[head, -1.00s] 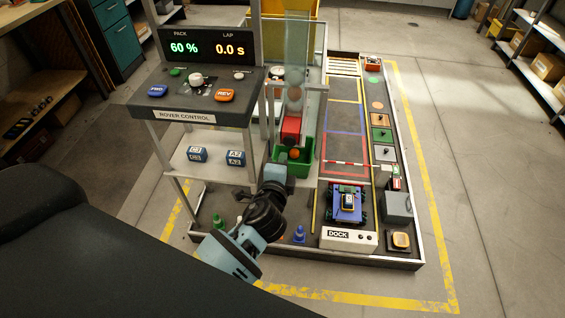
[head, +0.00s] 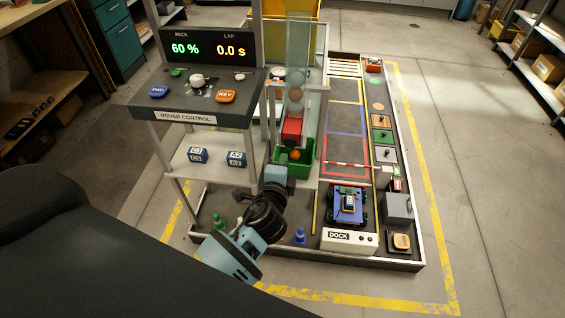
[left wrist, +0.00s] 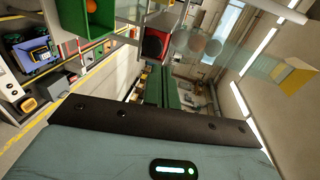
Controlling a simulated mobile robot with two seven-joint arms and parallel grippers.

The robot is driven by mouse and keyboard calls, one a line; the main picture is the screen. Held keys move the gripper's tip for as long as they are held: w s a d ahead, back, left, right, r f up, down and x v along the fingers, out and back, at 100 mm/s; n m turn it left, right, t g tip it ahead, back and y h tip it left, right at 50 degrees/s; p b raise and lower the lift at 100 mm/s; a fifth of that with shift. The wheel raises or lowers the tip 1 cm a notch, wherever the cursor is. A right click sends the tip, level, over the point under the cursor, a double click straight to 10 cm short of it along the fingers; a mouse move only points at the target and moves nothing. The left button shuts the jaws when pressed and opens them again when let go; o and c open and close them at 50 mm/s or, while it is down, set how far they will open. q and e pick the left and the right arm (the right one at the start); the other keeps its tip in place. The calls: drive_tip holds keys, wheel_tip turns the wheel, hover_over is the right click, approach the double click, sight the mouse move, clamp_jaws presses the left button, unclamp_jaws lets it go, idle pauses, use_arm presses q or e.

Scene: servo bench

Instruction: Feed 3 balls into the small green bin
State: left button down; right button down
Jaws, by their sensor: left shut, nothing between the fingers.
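The small green bin (head: 308,172) stands at the foot of a clear upright tube (head: 297,50), with one orange ball (head: 295,155) in it. The bin also shows at the top of the left wrist view (left wrist: 102,22), with the orange ball (left wrist: 91,6). A red block (head: 292,128) sits at the tube's lower end, above the bin. Pale balls (left wrist: 213,48) show in the tube. My left gripper (head: 277,172) is just in front of the bin, shut and empty; its fingertips are hard to make out. My right gripper is not in view.
A blue rover (head: 347,204) is at the white dock (head: 349,240) on the right. A yellow hopper (head: 311,8) is at the back.

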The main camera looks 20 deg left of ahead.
sight(290, 145)
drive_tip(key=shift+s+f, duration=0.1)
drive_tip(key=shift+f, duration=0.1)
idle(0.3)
